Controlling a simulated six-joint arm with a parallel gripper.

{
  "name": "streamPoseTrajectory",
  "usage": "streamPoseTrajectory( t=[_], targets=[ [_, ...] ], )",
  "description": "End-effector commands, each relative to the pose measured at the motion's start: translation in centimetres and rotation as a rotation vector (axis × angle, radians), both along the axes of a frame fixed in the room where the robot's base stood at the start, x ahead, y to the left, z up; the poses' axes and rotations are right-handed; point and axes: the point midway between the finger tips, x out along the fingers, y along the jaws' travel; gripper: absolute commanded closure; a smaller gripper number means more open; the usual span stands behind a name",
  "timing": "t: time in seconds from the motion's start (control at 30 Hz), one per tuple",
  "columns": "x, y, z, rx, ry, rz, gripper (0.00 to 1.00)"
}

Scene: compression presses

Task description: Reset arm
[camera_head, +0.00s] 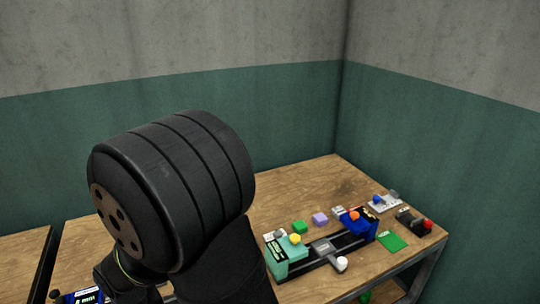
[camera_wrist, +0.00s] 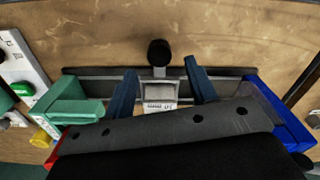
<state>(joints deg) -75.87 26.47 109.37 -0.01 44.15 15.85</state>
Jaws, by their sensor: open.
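In the wrist view my gripper (camera_wrist: 160,67) is open, with its two dark blue fingers spread apart. Between them shows a grey carriage (camera_wrist: 161,96) with a small pale label. I cannot tell whether the fingers touch it. The carriage sits on dark rails between a teal end block (camera_wrist: 75,108) on the left and a blue end block (camera_wrist: 285,125) on the right. In the head view the same press shows its teal block (camera_head: 283,260), grey carriage (camera_head: 323,247) and blue block (camera_head: 360,227). My black arm fills the middle there, and the gripper does not show.
A device with a red knob (camera_head: 427,224) stands near the right edge. The table behind the blocks is clear. Walls close off the back.

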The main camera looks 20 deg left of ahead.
Motion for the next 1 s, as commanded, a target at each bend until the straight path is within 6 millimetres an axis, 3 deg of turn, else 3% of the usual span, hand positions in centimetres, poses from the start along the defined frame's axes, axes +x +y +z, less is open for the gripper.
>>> streamPoseTrajectory(
  t=[0.1,0.3,1.0],
  targets=[
    [0.0,-0.1,-1.9,-0.004,0.001,0.0,0.48],
    [0.0,0.0,-3.7,-0.002,0.001,0.0,0.48],
    [0.0,0.0,-4.2,0.0,0.0,0.0,0.48]
  ],
)
